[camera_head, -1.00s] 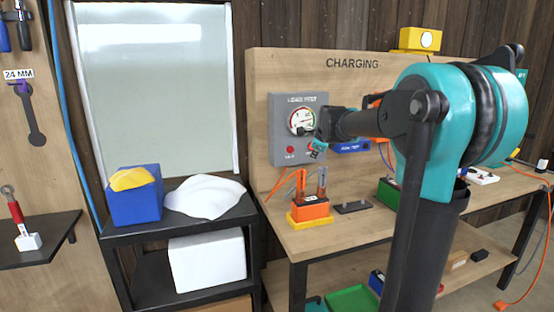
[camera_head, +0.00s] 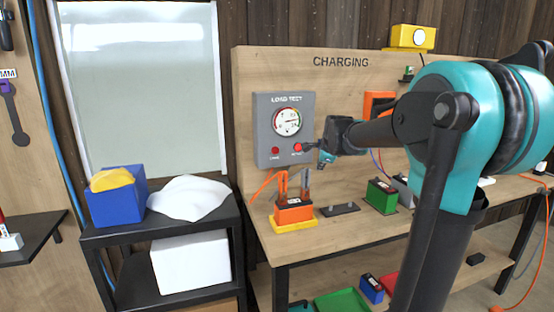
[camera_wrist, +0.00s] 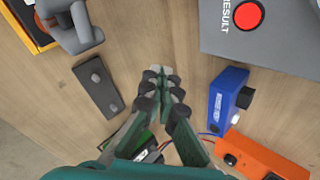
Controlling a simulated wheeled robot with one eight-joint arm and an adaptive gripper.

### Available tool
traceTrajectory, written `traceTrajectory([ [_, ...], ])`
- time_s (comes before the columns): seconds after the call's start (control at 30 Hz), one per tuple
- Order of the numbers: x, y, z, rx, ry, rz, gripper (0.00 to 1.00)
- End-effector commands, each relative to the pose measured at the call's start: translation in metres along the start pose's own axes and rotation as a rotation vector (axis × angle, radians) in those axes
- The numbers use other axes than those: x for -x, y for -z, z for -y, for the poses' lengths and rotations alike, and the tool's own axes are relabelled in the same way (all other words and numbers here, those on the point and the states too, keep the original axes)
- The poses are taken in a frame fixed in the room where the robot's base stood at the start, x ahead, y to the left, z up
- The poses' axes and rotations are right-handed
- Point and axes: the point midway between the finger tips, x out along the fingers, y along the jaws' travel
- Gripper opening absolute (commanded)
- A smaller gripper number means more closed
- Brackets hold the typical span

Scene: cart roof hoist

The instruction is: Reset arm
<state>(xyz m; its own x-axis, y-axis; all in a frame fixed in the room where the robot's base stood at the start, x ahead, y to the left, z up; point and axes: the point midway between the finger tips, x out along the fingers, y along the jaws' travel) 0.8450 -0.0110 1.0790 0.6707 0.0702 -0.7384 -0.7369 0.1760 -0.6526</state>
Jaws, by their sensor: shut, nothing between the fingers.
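My gripper (camera_head: 323,161) is shut and empty, in front of the charging bench's back panel. In the head view it hangs just right of the lower right corner of the grey load test box (camera_head: 284,130). In the wrist view the closed fingertips (camera_wrist: 158,72) point at the panel and bench, and they appear to touch nothing. The load test box has a round dial and two red buttons. Its right button, marked RESULT, shows in the wrist view (camera_wrist: 248,15). My arm covers part of the panel to the right.
An orange battery (camera_head: 294,210) with clamps stands on a yellow base. A dark plate with posts (camera_head: 340,209) and a green battery (camera_head: 382,197) sit to its right. In the wrist view a blue tester (camera_wrist: 228,98) and an orange device (camera_wrist: 262,155) are close right of my fingers. A black shelf (camera_head: 160,231) stands left.

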Motion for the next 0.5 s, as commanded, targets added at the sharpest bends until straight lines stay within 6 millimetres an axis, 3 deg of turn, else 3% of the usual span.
traceTrajectory([
  [0.27, 0.006, 0.019, -0.073, 0.311, -0.066, -0.013, 0.0],
  [0.37, 0.01, 0.03, -0.114, 0.479, -0.104, -0.011, 0.0],
  [0.5, 0.018, 0.049, -0.192, 0.795, -0.177, 0.009, 0.0],
])
